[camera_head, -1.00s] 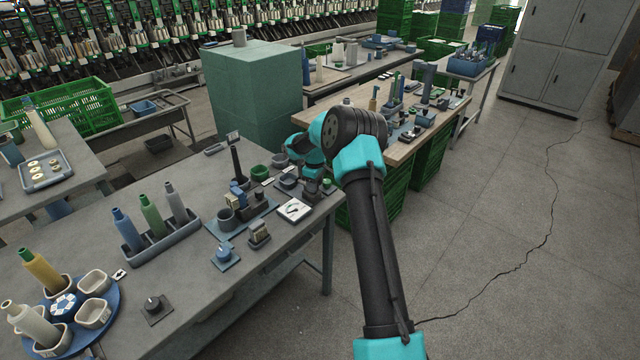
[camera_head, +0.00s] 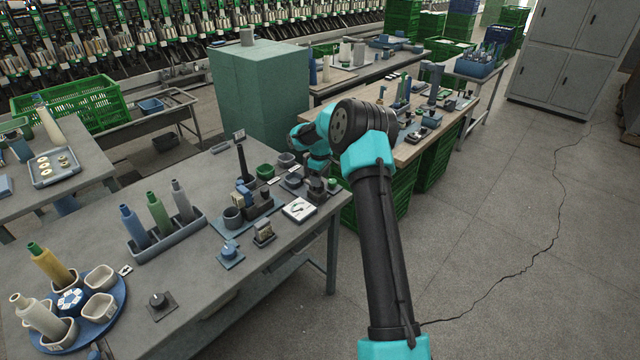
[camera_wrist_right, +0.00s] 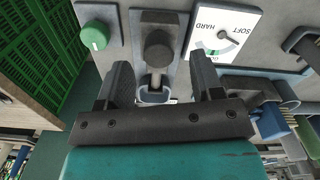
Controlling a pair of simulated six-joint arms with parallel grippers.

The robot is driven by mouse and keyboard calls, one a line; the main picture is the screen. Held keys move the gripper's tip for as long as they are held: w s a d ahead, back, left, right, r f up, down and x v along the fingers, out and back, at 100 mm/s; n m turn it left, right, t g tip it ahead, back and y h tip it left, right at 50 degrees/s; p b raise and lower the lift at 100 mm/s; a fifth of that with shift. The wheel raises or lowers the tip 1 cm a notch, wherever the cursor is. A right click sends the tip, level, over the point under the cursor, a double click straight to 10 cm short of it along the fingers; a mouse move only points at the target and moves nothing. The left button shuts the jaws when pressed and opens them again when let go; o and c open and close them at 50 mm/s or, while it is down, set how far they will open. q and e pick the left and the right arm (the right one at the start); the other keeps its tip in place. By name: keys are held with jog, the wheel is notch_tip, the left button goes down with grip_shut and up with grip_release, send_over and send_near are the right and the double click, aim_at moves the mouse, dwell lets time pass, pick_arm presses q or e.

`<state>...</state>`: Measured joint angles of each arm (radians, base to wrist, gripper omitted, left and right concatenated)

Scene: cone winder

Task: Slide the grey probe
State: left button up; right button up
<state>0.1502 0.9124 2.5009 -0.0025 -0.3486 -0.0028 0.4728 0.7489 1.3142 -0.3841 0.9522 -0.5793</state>
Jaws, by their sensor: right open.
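The grey probe seems to be the dark round-headed piece (camera_wrist_right: 158,48) on a narrow grey plate in the right wrist view. A short light rod runs from it toward a small blue-rimmed cup (camera_wrist_right: 154,96). My right gripper (camera_wrist_right: 162,75) is open, its two dark fingers on either side of the probe's line with gaps visible. Nothing shows held between them. A white SOFT/HARD dial card (camera_wrist_right: 220,37) lies right of the probe; in the head view the card (camera_head: 299,209) is just below my right gripper (camera_head: 318,180). My left gripper is not in view.
A green knob (camera_wrist_right: 95,38) sits left of the probe. On the grey bench (camera_head: 190,275) stand a bottle rack (camera_head: 168,236), a blue round tray (camera_head: 118,296) and a blue knob (camera_head: 229,250). Green crates (camera_head: 435,160) stand under the wooden bench behind.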

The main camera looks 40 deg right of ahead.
notch_tip(320, 180, up, 14)
dwell(0.4)
jog(key=shift+a+f, duration=0.1)
jog(key=s+a+f+m+y, duration=0.1)
jog(key=s+a+f, duration=0.25)
jog(key=f, duration=0.45)
jog(key=s+a+f+m, duration=0.1)
jog(key=s+a+f, duration=0.25)
jog(key=f, duration=0.45)
jog(key=s+a+f+m+y, duration=0.1)
jog(key=s+a+f+m, duration=0.2)
jog(key=f, duration=0.5)
jog(key=s+a+f+y, duration=0.1)
jog(key=s+a+f, duration=0.15)
jog(key=a, duration=0.45)
jog(key=s+a+f, duration=0.2)
jog(key=a+f, duration=0.1)
jog(key=a, duration=0.4)
jog(key=s+a+f+y, duration=0.1)
jog(key=s+a+f, duration=0.15)
jog(key=a, duration=0.45)
jog(key=s+a+f, duration=0.1)
jog(key=s+a, duration=0.8)
jog(key=a, duration=0.1)
jog(key=shift+s+t, duration=0.25)
jog(key=shift+t, duration=0.15)
jog(key=shift+w+d+f, duration=0.1)
